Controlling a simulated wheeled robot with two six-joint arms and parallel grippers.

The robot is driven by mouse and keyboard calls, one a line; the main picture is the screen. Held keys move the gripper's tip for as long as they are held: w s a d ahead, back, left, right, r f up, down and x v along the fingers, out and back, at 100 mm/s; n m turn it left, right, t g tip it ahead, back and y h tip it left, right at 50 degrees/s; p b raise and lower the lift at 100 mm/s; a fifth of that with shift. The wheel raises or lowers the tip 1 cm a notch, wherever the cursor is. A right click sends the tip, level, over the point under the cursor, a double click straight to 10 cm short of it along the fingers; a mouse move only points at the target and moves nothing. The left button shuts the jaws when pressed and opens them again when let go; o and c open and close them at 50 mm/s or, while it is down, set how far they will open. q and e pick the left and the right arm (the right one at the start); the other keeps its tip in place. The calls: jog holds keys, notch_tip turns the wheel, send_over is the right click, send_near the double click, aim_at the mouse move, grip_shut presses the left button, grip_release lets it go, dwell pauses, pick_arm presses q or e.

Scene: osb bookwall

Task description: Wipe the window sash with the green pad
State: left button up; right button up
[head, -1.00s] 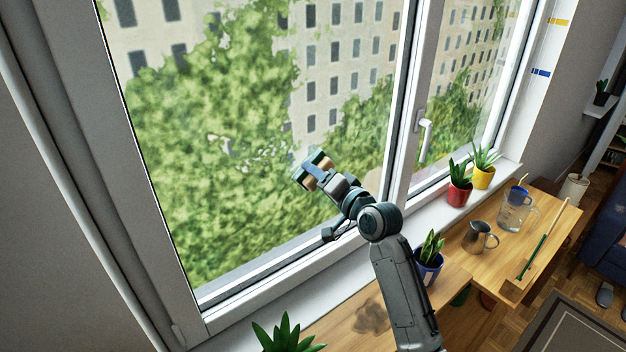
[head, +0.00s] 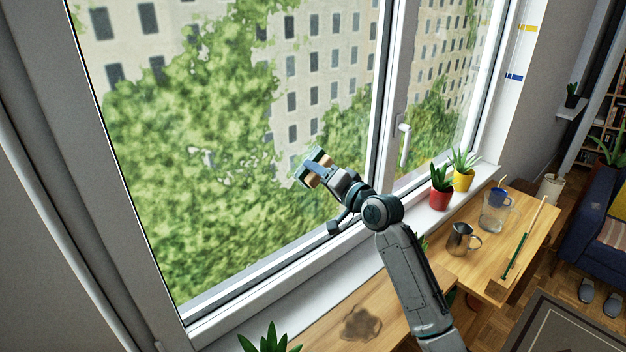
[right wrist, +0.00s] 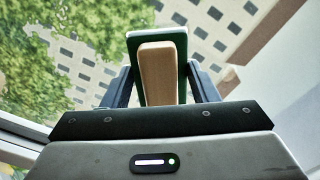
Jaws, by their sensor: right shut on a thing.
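My right gripper (head: 317,168) is shut on the wooden handle (right wrist: 157,72) of the green pad (right wrist: 183,58). In the right wrist view the pad lies behind the handle, green with a pale edge, between the two dark fingers. In the head view the gripper is raised in front of the large left window sash (head: 225,215), over the lower right part of its glass. I cannot tell whether the pad touches the glass. My left gripper is not in view.
The sill holds a red pot (head: 440,198), a yellow pot (head: 463,180) and a plant in front (head: 268,340). A window handle (head: 405,145) sticks out.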

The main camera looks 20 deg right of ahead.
jog(key=shift+w+d+f, duration=0.1)
jog(key=shift+w+d, duration=0.15)
jog(key=shift+d, duration=0.45)
jog(key=shift+s, duration=0.2)
jog(key=p+v, duration=0.1)
jog(key=v, duration=0.4)
jog(key=shift+s+d, duration=0.1)
jog(key=shift+s, duration=0.2)
